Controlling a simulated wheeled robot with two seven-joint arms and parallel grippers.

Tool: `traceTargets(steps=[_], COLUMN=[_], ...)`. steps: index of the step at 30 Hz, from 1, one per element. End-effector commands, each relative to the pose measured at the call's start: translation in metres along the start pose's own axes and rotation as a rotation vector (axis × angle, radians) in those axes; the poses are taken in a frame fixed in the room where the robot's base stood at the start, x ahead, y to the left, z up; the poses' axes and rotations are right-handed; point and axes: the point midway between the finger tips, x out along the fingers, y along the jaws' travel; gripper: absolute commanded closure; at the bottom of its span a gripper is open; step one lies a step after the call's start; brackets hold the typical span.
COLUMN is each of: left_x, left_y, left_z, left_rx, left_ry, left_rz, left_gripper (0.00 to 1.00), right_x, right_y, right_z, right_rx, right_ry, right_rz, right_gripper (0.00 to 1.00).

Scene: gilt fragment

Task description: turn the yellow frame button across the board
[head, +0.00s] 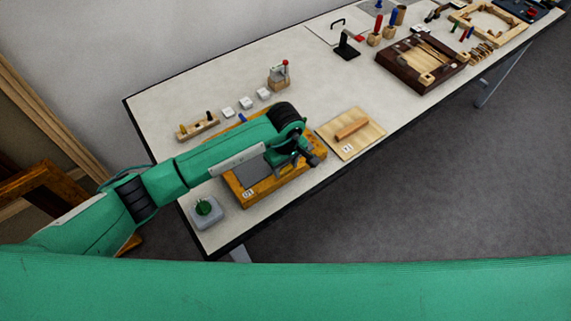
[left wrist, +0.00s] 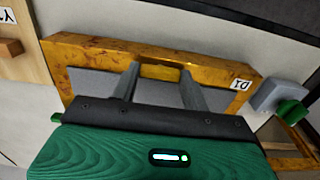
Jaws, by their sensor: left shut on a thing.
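The gilt frame (left wrist: 92,50) lies on the table, with a label D1 at one corner and a grey panel inside. It also shows in the head view (head: 246,198), partly covered by my left arm. The yellow frame button (left wrist: 160,72) is on the inner side of one rail. My left gripper (left wrist: 160,75) is shut on it, with one finger at each end. The button lies along the rail as far as I can see. In the head view my left gripper (head: 308,160) hides the button. My right gripper is not in view.
A light board with a wooden bar (head: 352,128) lies right of the frame. A grey block with a green knob (head: 205,208) stands left of it. White blocks (head: 246,103), a pegged wooden strip (head: 198,127) and a red-knobbed block (head: 279,76) stand behind.

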Motion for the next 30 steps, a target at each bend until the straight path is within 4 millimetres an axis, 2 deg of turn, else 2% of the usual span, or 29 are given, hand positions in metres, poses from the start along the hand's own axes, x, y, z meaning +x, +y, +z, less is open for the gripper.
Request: traceTargets(steps=[5, 11, 18, 30], left_x=[0.002, 0.006, 0.007, 0.006], left_y=[0.000, 0.000, 0.000, 0.000], left_z=[-0.001, -0.001, -0.002, -0.001], left_rx=[-0.025, -0.113, -0.303, -0.685], left_ry=[0.002, 0.004, 0.006, 0.004], left_rz=[0.001, 0.001, 0.002, 0.002], left_gripper=[0.77, 0.77, 0.77, 0.77], right_x=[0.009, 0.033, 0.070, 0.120], right_y=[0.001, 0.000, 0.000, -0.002], right_z=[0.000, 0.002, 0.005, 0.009], right_rx=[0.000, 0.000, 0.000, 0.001], right_ry=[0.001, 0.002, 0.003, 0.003], right_rz=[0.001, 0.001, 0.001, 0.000], right_gripper=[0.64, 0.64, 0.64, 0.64])
